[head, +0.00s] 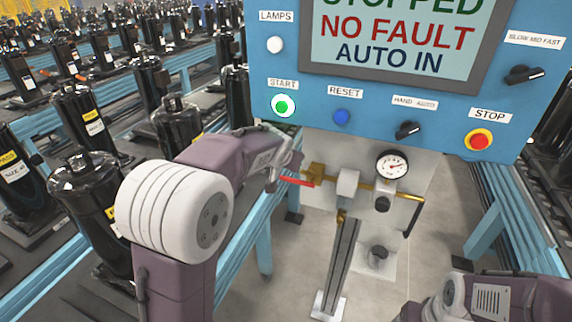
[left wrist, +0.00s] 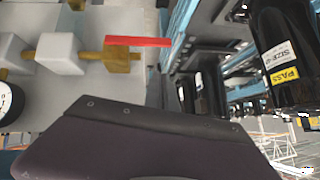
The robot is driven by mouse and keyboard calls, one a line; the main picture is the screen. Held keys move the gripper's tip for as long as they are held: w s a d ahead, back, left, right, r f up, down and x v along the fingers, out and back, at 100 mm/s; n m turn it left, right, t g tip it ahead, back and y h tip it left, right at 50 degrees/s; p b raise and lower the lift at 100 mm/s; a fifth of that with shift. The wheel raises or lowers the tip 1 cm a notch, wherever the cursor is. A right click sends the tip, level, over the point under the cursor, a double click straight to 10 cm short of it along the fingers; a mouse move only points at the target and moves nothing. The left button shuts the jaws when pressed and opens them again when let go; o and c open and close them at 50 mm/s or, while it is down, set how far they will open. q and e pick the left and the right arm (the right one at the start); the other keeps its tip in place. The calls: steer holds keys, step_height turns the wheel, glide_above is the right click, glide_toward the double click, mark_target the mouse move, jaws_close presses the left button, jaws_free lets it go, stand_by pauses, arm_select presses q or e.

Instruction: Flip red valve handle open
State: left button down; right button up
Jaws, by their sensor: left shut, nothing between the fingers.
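The red valve handle (head: 296,181) sticks out to the left from a brass valve (head: 314,174) on the pipe below the control panel. In the left wrist view the red handle (left wrist: 138,42) lies level and points right, just above the brass valve body (left wrist: 118,62). My left gripper (head: 272,184) is shut and empty, just left of the handle's free end. I cannot tell whether it touches the handle. In the left wrist view my own dark purple part fills the bottom, and the fingertips are not clear there. My right gripper is out of view; only part of that arm shows at lower right.
The blue control panel (head: 375,95) hangs above the valve, with a green start button (head: 283,105). A pressure gauge (head: 392,165) and brass pipe (head: 372,187) are right of the valve. Black compressors (head: 92,122) stand on the left beside a blue rail (head: 242,240).

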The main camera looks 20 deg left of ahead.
arm_select(q)
steer(key=a+v, duration=0.1)
steer(key=v, duration=0.7)
steer(key=shift+s, duration=0.2)
steer(key=shift+a, duration=0.1)
steer(key=s+d+f+n+g+h, duration=0.1)
steer(key=s+d+f+g, duration=0.3)
steer(key=s+f, duration=1.8)
step_height(320, 180, down, 3)
steer(key=g, duration=0.4)
steer(key=shift+s+n+h, duration=0.2)
steer(key=shift+n+h, duration=0.1)
steer(key=shift+h, duration=0.1)
